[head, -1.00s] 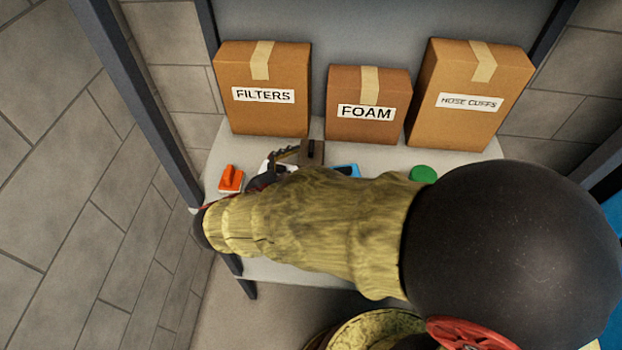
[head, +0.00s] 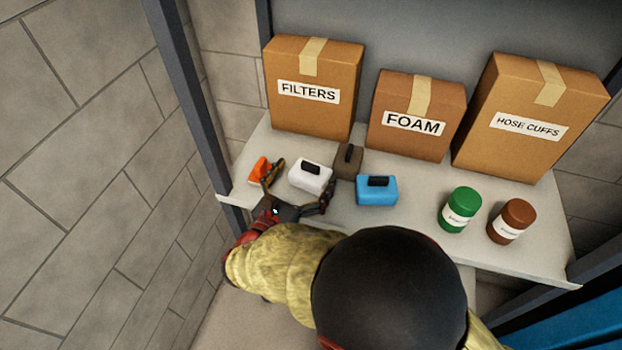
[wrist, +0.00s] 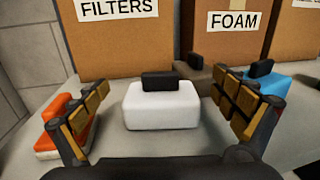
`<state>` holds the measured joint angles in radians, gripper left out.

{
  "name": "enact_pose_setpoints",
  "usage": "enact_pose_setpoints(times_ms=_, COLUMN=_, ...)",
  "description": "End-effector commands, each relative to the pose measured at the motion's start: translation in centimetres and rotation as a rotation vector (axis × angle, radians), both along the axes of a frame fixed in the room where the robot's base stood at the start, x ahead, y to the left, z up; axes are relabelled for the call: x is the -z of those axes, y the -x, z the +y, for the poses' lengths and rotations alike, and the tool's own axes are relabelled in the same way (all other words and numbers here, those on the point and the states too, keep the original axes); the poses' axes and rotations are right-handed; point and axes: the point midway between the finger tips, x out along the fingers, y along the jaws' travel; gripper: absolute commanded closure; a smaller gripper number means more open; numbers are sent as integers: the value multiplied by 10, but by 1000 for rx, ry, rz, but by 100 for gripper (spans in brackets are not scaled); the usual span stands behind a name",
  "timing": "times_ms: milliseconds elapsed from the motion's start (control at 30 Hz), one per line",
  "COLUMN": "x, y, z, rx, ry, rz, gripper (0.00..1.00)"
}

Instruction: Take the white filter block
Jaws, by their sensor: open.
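The white filter block (head: 311,178) has a black handle on top and stands upright on the shelf. In the wrist view the white block (wrist: 161,108) is centred ahead, between the spread fingers and a little beyond them. My gripper (head: 299,189) is open and empty in front of the block, with one finger to each side. Its two fingers also show in the wrist view (wrist: 163,115), and neither visibly touches the block. The block's far side is hidden.
An orange block (head: 262,170) stands close by the left finger. A brown block (head: 347,160) and a blue block (head: 377,190) stand to the right. A green jar (head: 459,209) and a brown jar (head: 511,221) stand further right. Cardboard boxes (head: 415,118) line the back of the shelf (head: 420,180).

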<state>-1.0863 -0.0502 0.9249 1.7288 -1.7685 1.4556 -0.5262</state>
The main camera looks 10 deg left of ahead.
Motion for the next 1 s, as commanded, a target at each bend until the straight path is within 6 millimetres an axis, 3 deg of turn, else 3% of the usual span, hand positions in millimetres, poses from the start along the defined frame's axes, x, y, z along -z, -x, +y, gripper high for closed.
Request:
enact_pose_setpoints(times_ms=200, x=1, y=-21, z=-6, rx=2, ry=1, rz=1, gripper=3)
enact_pose_setpoints(times_ms=433, x=0, y=-22, z=-6, rx=1, ry=1, rz=1, gripper=3)
enact_pose_setpoints(times_ms=1000, x=0, y=-22, z=-6, rx=1, ry=0, rz=1, gripper=35)
